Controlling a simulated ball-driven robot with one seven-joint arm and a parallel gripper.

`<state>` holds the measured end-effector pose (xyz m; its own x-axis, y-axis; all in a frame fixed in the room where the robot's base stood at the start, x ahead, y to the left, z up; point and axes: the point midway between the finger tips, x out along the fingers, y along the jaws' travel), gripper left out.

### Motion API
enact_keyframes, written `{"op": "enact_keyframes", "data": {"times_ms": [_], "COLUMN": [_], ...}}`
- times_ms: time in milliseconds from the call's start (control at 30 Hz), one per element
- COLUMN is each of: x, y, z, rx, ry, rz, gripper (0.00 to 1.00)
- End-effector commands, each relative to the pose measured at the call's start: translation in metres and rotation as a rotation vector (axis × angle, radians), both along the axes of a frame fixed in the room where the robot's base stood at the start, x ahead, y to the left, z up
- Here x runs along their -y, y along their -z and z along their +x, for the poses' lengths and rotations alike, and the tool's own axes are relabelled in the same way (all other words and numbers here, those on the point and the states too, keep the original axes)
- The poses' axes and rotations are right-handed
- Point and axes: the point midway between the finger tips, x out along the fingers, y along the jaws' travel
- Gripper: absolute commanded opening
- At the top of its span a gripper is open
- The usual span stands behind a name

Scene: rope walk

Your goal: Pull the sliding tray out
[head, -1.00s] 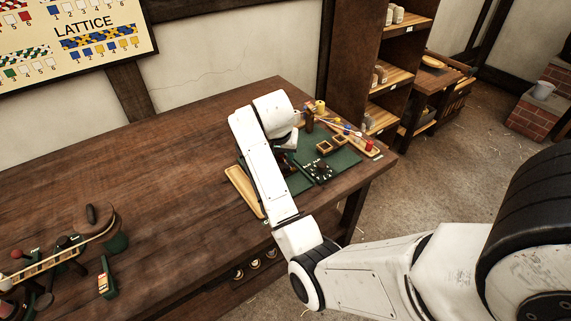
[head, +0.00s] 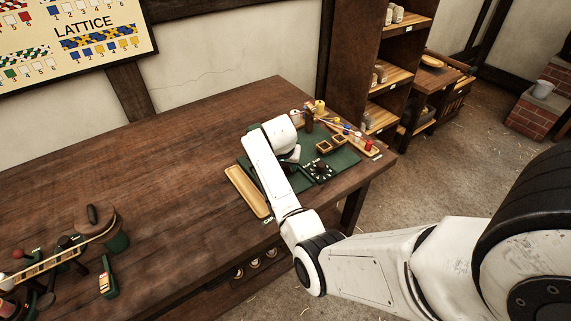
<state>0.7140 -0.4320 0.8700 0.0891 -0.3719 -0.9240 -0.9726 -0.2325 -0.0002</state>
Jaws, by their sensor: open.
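A long, shallow, light wooden tray (head: 240,189) lies along the left side of the green board (head: 343,158) on the workbench. It looks like the sliding tray, but I cannot be sure of that. My gripper (head: 291,165) is low over the left part of the green board, to the right of the tray and apart from it. My own wrist and forearm hide much of it and part of the board. The gripper is open, and I see nothing held in it.
A dark device with knobs (head: 319,171) and small square wooden frames (head: 331,144) stand on the board close to the gripper. Coloured spools (head: 368,146) line the far right edge. A green-and-wood rig (head: 55,262) stands at the bench's left; bare bench top (head: 150,170) lies between.

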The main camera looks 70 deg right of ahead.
Motion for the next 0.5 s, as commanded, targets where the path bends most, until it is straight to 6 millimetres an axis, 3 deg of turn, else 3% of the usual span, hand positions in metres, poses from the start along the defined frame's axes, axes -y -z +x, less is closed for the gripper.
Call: {"op": "enact_keyframes", "data": {"times_ms": [233,500], "x": [0.0003,0.0001], "y": [0.0003,0.0001], "z": [0.0004,0.0003], "rx": [0.000,0.000], "ry": [0.000,-0.001], "rz": [0.000,0.000], "gripper": [0.48,0.23]}}
